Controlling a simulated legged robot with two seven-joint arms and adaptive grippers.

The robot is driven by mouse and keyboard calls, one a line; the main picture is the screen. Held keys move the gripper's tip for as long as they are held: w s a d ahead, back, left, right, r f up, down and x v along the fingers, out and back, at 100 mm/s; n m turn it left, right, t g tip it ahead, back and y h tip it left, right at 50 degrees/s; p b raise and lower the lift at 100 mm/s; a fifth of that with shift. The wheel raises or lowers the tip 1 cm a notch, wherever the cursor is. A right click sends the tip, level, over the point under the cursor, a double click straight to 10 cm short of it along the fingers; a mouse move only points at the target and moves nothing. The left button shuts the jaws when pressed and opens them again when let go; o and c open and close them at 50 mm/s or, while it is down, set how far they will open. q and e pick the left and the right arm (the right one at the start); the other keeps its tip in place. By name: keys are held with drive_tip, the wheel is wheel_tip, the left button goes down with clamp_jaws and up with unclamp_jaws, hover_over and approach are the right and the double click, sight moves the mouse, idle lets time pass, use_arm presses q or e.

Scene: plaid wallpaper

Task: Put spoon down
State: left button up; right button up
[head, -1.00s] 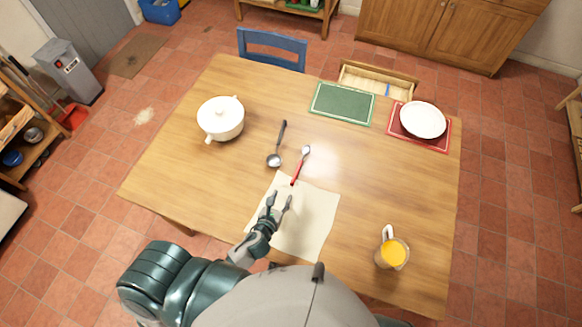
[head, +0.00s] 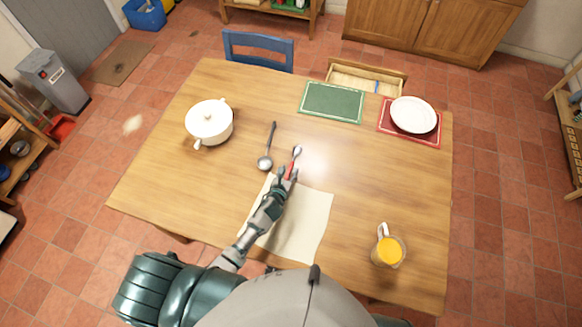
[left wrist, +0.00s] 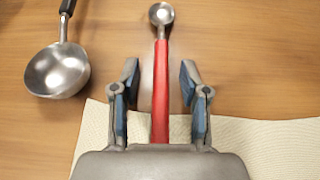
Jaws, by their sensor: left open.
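A spoon with a red handle and a metal bowl (head: 296,151) lies on the wooden table, its handle end reaching the cream cloth. In the left wrist view the red-handled spoon (left wrist: 161,75) runs between my fingers. My left gripper (head: 286,174) is open around the handle, with a gap on both sides. It also shows in the left wrist view (left wrist: 160,85), blue pads facing the handle. The lower end of the handle is hidden by my gripper's body. My right gripper is not in view.
A ladle (head: 265,161) lies close to the left of the spoon. A glass jug of orange juice (head: 388,248) stands at the right. A green placemat (head: 332,102) and a white plate (head: 414,114) are at the back.

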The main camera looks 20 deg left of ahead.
use_arm(q)
drive_tip(key=shift+w+d+f, duration=0.1)
drive_tip(key=shift+w+f, duration=0.05)
drive_tip(key=shift+w, duration=0.1)
clamp_jaws()
drive_tip(key=shift+r, duration=0.55)
drive_tip(key=r, duration=0.1)
drive_tip(key=s+r+p, duration=0.1)
drive_tip(key=shift+d+r, duration=0.15)
drive_tip(key=shift+r, duration=0.2)
drive_tip(key=r, duration=0.1)
hover_over(295, 212)
drive_tip(key=shift+r, duration=0.15)
drive_tip(key=w+a+r, duration=0.4)
drive_tip(key=a+r, duration=0.1)
drive_tip(key=r, duration=0.4)
drive_tip(key=w+a+r, duration=0.3)
drive_tip(key=a+r, duration=0.2)
drive_tip(key=r, duration=0.5)
drive_tip(key=shift+w+r, duration=0.2)
drive_tip(key=shift+w, duration=0.2)
